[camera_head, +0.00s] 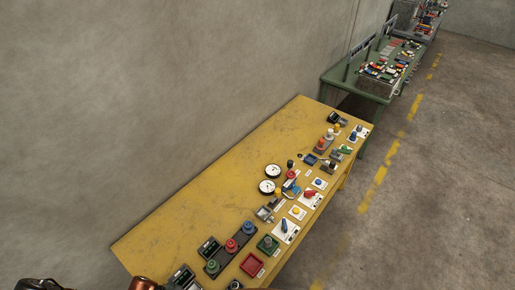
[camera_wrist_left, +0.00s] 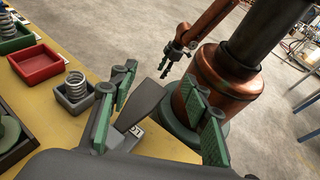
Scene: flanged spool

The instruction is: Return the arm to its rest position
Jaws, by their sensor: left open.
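My left gripper (camera_wrist_left: 157,108) shows in the left wrist view with its green-padded fingers spread wide. It is open and nothing is between the pads. Below the fingers are a grey shape and a small white label at the yellow table's edge (camera_wrist_left: 165,145). In the head view, dark and copper parts of my body show at the bottom left, and the left gripper is out of sight. I cannot make out a flanged spool for certain.
The yellow table (camera_head: 200,205) carries gauges, buttons and small trays along its right side; its wall side is bare. A red tray (camera_head: 252,264) also shows in the wrist view (camera_wrist_left: 36,64), near a coil spring (camera_wrist_left: 75,84). A green table (camera_head: 345,70) stands farther back. Floor is clear at right.

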